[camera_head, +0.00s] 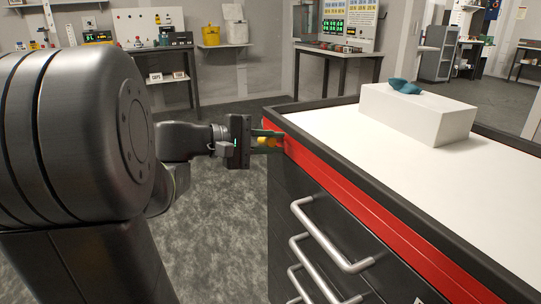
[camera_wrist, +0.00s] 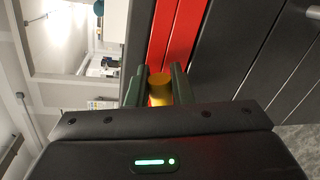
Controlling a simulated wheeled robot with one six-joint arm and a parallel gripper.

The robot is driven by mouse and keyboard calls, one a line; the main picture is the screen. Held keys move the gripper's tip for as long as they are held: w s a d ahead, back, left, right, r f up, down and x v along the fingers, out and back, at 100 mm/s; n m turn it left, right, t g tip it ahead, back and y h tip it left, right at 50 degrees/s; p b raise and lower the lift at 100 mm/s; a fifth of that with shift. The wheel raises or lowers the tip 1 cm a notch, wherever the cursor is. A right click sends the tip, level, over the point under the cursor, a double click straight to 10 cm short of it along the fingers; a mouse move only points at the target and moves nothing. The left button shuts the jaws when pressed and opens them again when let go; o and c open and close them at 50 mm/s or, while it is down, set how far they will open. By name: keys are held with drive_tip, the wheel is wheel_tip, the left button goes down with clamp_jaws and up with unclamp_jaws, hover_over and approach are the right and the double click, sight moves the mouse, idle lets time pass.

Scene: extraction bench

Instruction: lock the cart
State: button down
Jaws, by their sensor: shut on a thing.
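The cart (camera_head: 300,190) stands at the right, with dark drawers, a red band along its upper side and a white top with a dark rim. A yellow knob-like part (camera_head: 266,141) sits at the cart's left corner, by the red band. My gripper (camera_head: 268,138) reaches it from the left and is shut on it. In the wrist view, the yellow part (camera_wrist: 160,88) is between the two dark green fingers (camera_wrist: 158,90), in front of the red band (camera_wrist: 178,35). The fingers hide its sides, and I cannot tell whether it is turned.
A white block (camera_head: 415,118) with a teal cloth-like item (camera_head: 404,86) on it rests on the cart top. Silver drawer handles (camera_head: 330,240) stick out from the cart's front. Grey floor (camera_head: 225,215) is open left of the cart. Benches (camera_head: 340,58) stand along the back wall.

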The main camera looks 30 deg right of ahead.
drive_tip(key=f+m+b, duration=0.1)
drive_tip(key=m+b, duration=0.1)
drive_tip(key=b, duration=0.1)
drive_tip(key=shift+s+f+t, duration=0.1)
drive_tip(key=shift+f+t, duration=0.05)
drive_tip(key=shift+t, duration=0.25)
drive_tip(key=shift+m+b, duration=0.3)
drive_tip(key=shift+b, duration=0.4)
drive_tip(key=c, duration=1.3)
unclamp_jaws()
drive_tip(key=shift+a+r, duration=0.25)
drive_tip(key=shift+a, duration=0.2)
drive_tip(key=p+v, duration=0.3)
drive_tip(key=v, duration=1)
drive_tip(key=shift+f+p, duration=0.1)
drive_tip(key=shift+p, duration=0.3)
